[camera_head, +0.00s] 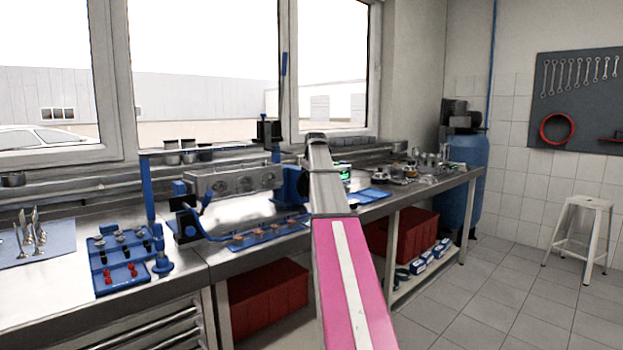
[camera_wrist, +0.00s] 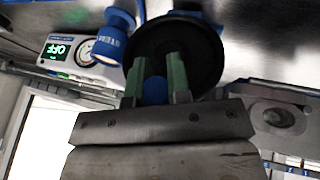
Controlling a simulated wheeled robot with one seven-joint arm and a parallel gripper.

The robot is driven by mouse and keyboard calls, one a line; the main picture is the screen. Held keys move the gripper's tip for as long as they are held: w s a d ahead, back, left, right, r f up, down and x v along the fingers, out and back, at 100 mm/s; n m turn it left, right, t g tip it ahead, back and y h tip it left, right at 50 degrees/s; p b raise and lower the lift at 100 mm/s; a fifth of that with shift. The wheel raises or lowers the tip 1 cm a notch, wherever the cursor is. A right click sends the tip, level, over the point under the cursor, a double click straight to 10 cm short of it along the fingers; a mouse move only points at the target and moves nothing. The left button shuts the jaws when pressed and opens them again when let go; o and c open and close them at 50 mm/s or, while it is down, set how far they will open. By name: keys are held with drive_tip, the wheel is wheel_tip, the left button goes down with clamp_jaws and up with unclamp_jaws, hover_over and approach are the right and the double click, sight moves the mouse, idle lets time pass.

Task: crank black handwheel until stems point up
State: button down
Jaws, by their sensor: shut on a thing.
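The black handwheel (camera_wrist: 208,52) is a dark round disc at the top middle of the wrist view. My gripper (camera_wrist: 157,68) has its two green fingers in front of the wheel's face, closed about a blue handle piece (camera_wrist: 155,90) there. The exact contact is partly hidden by the fingers. In the head view the grey cylinder head (camera_head: 235,180) sits in a blue stand between a left upright and a blue right end (camera_head: 291,186). My arm hides most of the wheel and my gripper there. I cannot tell which way the stems point.
A white gauge box (camera_wrist: 75,50) reading OFF and a blue knob (camera_wrist: 112,40) are close left of the wheel in the wrist view. A blue valve tray (camera_head: 120,262) and a mat of valves (camera_head: 50,245) lie left on the bench. Red bins (camera_head: 268,298) are below.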

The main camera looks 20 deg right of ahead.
drive_tip(key=shift+w+d+y, duration=0.1)
drive_tip(key=shift+d+y, duration=0.15)
drive_tip(key=shift+y, duration=0.25)
drive_tip(key=shift+f, duration=0.1)
drive_tip(key=c, duration=1.1)
unclamp_jaws()
drive_tip(key=v, duration=1.1)
drive_tip(key=shift+w+d, duration=0.2)
drive_tip(key=shift+w, duration=0.05)
